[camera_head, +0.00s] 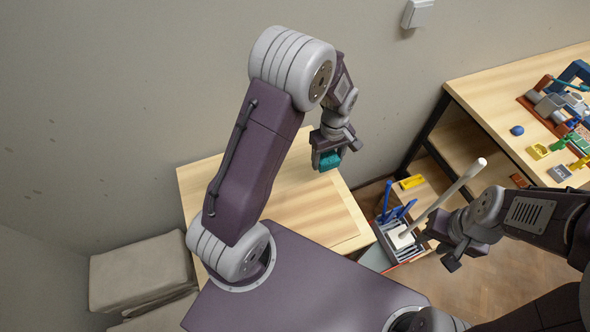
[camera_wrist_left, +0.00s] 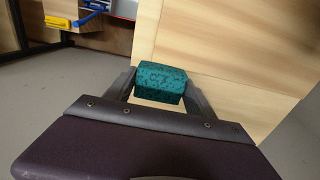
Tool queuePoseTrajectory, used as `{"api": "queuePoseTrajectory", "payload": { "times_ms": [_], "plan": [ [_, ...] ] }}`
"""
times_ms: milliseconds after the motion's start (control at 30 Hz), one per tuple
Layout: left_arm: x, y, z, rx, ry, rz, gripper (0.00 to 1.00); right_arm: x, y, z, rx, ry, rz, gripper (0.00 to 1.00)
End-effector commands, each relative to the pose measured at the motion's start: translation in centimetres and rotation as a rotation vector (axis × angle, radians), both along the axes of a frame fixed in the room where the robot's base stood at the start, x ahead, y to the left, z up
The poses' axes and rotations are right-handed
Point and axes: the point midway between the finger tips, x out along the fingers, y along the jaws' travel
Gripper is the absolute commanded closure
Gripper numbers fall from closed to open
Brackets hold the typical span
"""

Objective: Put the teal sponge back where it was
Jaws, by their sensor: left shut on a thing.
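The teal sponge (camera_head: 330,161) is a small dark-speckled block. My left gripper (camera_head: 327,150) is shut on it and holds it above the pale wooden table (camera_head: 310,205). In the left wrist view the sponge (camera_wrist_left: 160,80) sits between the two fingers of the left gripper (camera_wrist_left: 158,88), with the wood surface behind it. My right gripper (camera_head: 442,245) is at the right, beside a long white rod (camera_head: 445,198). Its fingers look apart, with nothing seen between them.
A tray with blue-handled tools (camera_head: 388,222) stands at the table's right end. A yellow block (camera_head: 411,182) lies on a wooden surface beyond it. A workbench (camera_head: 490,85) with several coloured items is at the right. The pale table looks bare. Grey cushion-like blocks (camera_head: 140,270) are at the lower left.

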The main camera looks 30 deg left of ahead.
Motion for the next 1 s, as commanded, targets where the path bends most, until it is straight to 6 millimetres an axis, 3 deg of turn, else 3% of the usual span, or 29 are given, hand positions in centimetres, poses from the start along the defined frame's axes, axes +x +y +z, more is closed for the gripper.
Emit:
{"api": "queuePoseTrajectory", "payload": {
  "times_ms": [200, 400, 633, 833, 1000],
  "plan": [
    [-0.7, 5.9, -3.1, 0.000, 0.008, 0.010, 0.88, 0.0, 0.0, 1.8, 0.000, 0.000, 0.000, 0.64],
    [-1.0, 10.2, -5.8, 0.000, 0.004, 0.005, 0.88, 0.0, 0.0, 2.7, 0.000, 0.000, 0.000, 0.64],
    [-1.1, 11.2, -6.7, 0.001, 0.002, 0.001, 0.88, 0.0, 0.0, 2.8, 0.000, 0.000, 0.000, 0.64],
    [-1.1, 11.1, -9.9, 0.000, 0.004, 0.001, 0.88, 0.0, 0.0, 3.9, 0.000, 0.000, 0.000, 0.64],
    [-1.0, 11.1, -10.6, 0.001, 0.001, 0.001, 0.88, 0.0, 0.0, 3.8, 0.000, 0.000, 0.000, 0.64]
  ]
}}
